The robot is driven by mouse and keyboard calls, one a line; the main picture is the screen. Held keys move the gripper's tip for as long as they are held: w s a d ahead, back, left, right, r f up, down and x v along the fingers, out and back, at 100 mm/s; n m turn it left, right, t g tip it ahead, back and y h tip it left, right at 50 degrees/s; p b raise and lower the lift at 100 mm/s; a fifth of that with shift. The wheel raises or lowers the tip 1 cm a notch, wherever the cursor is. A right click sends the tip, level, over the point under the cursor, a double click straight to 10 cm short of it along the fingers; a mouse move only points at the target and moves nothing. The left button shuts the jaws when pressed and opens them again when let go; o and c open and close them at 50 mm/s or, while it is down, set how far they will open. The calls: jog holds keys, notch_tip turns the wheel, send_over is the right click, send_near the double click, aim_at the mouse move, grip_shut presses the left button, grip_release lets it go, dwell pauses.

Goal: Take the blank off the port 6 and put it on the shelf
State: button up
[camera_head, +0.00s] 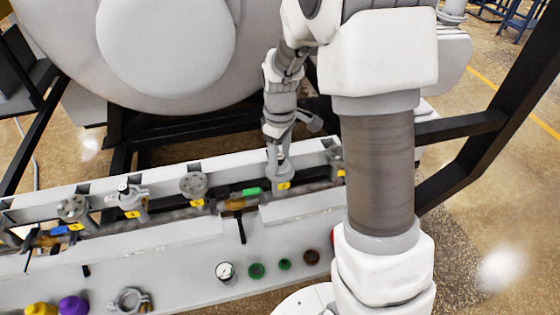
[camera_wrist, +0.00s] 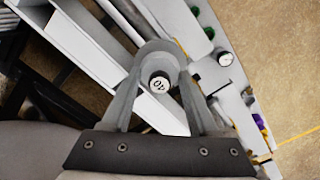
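My gripper (camera_head: 279,150) points down over a port with a yellow tag (camera_head: 284,186) on the white manifold rail. I cannot read the tag's number. In the wrist view my gripper (camera_wrist: 162,82) has its two fingers on either side of a round grey blank (camera_wrist: 159,84) with a dark-marked white disc on top. The fingers lie close to its rim; whether they press on it, and whether the blank still sits on the port, I cannot tell. The pale shelf (camera_head: 190,268) runs along the front, below the ports.
Neighbouring ports (camera_head: 193,186) stand to the left. A large furnace door (camera_head: 165,45) is behind. Bare shelf shows between clamp and gauge.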

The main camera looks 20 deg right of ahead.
grip_shut()
jog(key=shift+r, duration=0.15)
